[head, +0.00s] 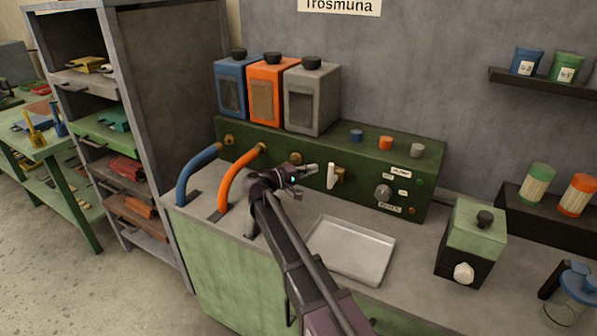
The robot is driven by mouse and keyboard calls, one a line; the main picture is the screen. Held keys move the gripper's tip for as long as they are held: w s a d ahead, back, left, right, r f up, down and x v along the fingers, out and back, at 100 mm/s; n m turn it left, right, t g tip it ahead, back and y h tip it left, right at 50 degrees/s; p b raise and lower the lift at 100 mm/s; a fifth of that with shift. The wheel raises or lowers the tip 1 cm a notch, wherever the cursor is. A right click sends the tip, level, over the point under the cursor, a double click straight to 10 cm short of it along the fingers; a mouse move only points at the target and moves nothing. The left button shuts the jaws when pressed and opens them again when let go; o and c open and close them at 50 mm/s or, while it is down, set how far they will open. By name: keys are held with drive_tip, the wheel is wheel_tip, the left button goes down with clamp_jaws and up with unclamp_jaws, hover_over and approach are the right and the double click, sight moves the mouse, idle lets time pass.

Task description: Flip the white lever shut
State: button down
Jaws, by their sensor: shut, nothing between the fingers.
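The white lever (331,176) stands upright on a small brass tap on the front of a green machine (240,143), right of the middle of the picture. My gripper (312,168) is shut and empty. Its fingertips point right toward the lever, a little to its left. I cannot tell from this one view whether they touch it or how far in front of it they are. My wrist hides part of the machine's front on the left.
A metal tray (350,250) lies on the counter below the lever. Blue (196,174) and orange (236,178) hoses curve down at the left. A control knob (383,192) sits right of the lever. A green and black box (471,241) stands farther right.

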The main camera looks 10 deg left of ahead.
drive_tip(key=shift+s+d, duration=0.25)
drive_tip(key=shift+d, duration=1.05)
drive_tip(key=shift+d+r, duration=0.1)
drive_tip(key=shift+d, duration=0.1)
